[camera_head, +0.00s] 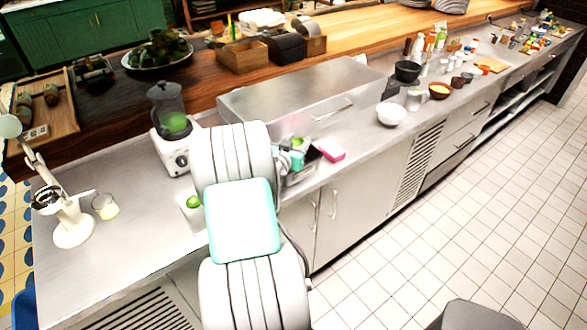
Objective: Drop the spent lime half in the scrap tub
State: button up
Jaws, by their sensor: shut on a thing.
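My gripper (291,157) is over the front part of the steel counter, mostly hidden behind my own arm. It is shut on a small green thing, the lime half (297,142), of which only a little shows. A steel tub with a dark inside (303,178) sits at the counter's front edge, just below and right of the gripper. It looks like the scrap tub, but my arm and gripper cover part of it. I cannot tell whether the lime half is over its opening. Another green lime piece (193,202) shows at a clear container left of my arm.
A pink sponge (331,150) lies right of the tub. A blender (172,127), a juice glass (106,206) and a white citrus press (72,222) stand on the left. A white bowl (391,114) is farther right. The near-left counter (135,265) is clear.

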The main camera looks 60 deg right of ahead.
jog(key=shift+f, duration=0.1)
jog(key=o, duration=0.9)
jog(key=shift+a, duration=0.1)
jog(key=b+v, duration=0.2)
jog(key=v, duration=0.5)
jog(key=shift+f, duration=0.1)
jog(key=shift+a, duration=0.35)
